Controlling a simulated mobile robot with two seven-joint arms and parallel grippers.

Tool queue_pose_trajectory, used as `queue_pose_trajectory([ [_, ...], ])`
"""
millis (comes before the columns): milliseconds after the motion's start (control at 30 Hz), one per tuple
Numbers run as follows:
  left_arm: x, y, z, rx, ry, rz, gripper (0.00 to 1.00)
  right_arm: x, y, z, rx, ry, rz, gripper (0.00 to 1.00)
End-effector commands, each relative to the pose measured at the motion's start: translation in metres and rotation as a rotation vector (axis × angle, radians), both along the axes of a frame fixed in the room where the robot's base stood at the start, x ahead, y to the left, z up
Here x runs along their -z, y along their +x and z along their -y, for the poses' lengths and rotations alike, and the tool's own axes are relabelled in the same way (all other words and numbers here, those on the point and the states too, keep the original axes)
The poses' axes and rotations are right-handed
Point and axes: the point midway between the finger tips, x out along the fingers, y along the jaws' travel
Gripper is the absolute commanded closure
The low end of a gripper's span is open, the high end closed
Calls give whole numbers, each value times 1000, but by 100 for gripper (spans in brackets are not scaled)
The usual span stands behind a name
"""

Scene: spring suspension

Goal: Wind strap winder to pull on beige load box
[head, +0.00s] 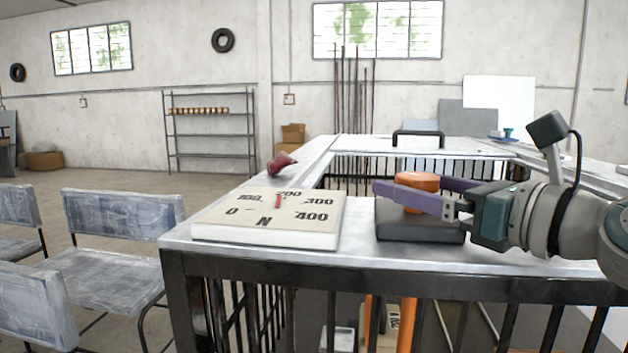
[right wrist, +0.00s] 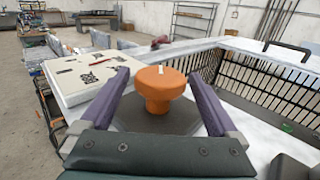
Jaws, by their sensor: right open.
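The strap winder shows as an orange knob (head: 418,181) on a dark grey base (head: 405,222) on the near side of the metal frame top. My right gripper (head: 412,193) comes in from the right with its purple fingers at the knob. In the right wrist view the orange knob (right wrist: 160,88) stands between the two open fingers, with a gap on each side. A white mark shows on the knob's top. A force dial (head: 268,214), marked from 0 to 400 N with a red pointer near 200, lies left of the winder. I cannot make out the beige load box for certain.
A dark red object (head: 281,163) lies on the frame top behind the dial. A black handle (head: 418,138) stands at the far side. The frame's middle is open, with black bars around it. Chairs (head: 110,240) stand at left.

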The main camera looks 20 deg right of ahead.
Motion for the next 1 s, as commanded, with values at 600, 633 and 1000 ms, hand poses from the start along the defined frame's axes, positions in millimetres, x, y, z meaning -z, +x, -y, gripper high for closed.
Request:
queue_pose_trajectory([
  [600,0,1,3,-6,-10,3,4,0,0,0,0,0,0,60],
  [633,0,1,3,-6,-10,3,4,0,0,0,0,0,0,64],
  [1000,-9,1,2,-6,-9,3,4,-3,0,0,16,2,0,90],
])
